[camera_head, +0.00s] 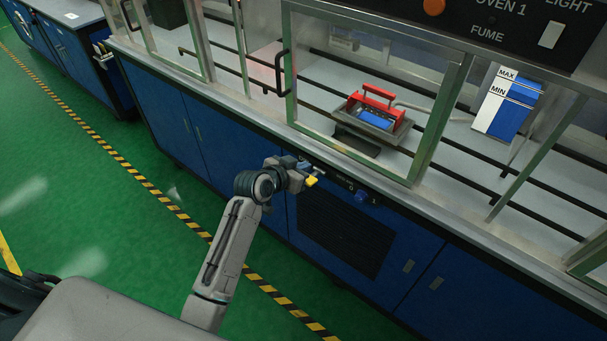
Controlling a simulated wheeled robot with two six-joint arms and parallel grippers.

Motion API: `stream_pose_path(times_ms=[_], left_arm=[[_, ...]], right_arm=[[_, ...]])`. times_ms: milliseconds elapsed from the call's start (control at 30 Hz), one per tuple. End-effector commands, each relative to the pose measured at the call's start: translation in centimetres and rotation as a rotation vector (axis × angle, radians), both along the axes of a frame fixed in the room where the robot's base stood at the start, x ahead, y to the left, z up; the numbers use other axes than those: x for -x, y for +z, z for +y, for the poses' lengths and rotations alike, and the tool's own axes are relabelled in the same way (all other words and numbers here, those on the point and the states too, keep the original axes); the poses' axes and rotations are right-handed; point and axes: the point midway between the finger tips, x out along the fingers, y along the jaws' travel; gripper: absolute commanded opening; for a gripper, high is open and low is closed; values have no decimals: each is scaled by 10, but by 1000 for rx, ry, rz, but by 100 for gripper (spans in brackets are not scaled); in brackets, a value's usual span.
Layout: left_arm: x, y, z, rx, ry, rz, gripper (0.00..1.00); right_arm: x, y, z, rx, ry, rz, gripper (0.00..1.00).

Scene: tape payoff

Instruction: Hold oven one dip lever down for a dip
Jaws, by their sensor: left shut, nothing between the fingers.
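My left gripper (310,170) is at the front edge of the oven one bench, its fingers shut with nothing between them. A small yellow piece (312,181) shows right at the fingertips; it may be the dip lever's grip. I cannot tell whether the fingers touch it or whether the lever is up or down. Behind the glass, a red frame (378,94) stands over a small tray (401,130) with blue in it. My right gripper is not in view.
A blue knob (361,196) is on the front strip, right of the gripper. A glass sash (440,120) closes off part of the hood. A blue and white level gauge (507,105) marked MAX and MIN stands inside. The green floor (110,210) at left is clear.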

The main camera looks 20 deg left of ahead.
Motion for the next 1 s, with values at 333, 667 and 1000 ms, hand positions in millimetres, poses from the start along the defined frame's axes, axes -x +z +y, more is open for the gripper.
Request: stream_pose_path(times_ms=[333, 667, 1000], left_arm=[[-7, -39, -2, -1, 1, 3, 0], [-6, -47, -2, 0, 1, 0, 0], [-5, -51, -1, 4, 1, -13, 0]], right_arm=[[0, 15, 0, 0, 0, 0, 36], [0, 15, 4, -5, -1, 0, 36], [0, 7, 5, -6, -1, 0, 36]])
